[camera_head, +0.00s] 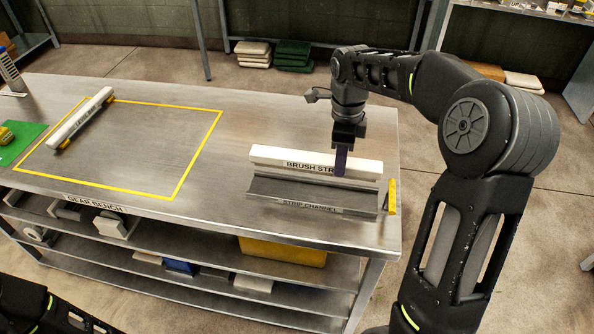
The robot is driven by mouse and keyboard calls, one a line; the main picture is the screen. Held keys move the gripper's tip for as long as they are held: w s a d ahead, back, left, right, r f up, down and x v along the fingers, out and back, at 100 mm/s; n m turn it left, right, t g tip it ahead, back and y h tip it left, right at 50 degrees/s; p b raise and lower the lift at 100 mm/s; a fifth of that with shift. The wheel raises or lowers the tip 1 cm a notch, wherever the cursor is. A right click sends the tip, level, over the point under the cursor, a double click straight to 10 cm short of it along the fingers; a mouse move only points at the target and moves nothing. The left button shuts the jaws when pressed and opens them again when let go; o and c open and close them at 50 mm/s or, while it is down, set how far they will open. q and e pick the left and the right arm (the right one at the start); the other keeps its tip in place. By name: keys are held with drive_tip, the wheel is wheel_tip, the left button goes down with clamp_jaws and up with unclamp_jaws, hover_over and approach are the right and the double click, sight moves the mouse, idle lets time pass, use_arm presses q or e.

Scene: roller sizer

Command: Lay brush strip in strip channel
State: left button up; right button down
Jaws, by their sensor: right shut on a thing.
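The white brush strip (275,157), its label partly covered, lies lengthwise along the far side of the grey strip channel (310,198) at the right of the bench. My right gripper (341,170) comes down from above and is shut on the strip, right of its middle. The strip runs about parallel to the channel, behind its open trough. I cannot tell whether its underside touches anything. The channel carries a "STRIP CHANNEL" label on its front and a yellow piece at its right end. My left gripper is not in view.
The steel gear bench (225,218) has a yellow outlined area (150,150), mostly clear. A second labelled white bar (80,118) lies at its left edge on yellow supports. A green mat (20,140) is at far left. Shelves below hold several items.

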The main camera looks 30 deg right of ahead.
drive_tip(key=shift+w+r, duration=0.1)
drive_tip(key=shift+w, duration=0.25)
drive_tip(key=shift+r, duration=0.1)
drive_tip(key=shift+s, duration=0.25)
drive_tip(key=p, duration=0.1)
hover_over(335, 197)
drive_tip(key=shift+f, duration=3.15)
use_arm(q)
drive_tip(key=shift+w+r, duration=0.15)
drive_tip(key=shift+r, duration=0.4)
use_arm(e)
wheel_tip(335, 197, down, 4)
drive_tip(key=shift+r+p, duration=0.25)
drive_tip(key=shift+p, duration=0.15)
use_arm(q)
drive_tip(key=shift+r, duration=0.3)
use_arm(e)
drive_tip(key=shift+f, duration=0.1)
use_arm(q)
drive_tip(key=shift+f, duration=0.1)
use_arm(e)
drive_tip(key=shift+f, duration=0.1)
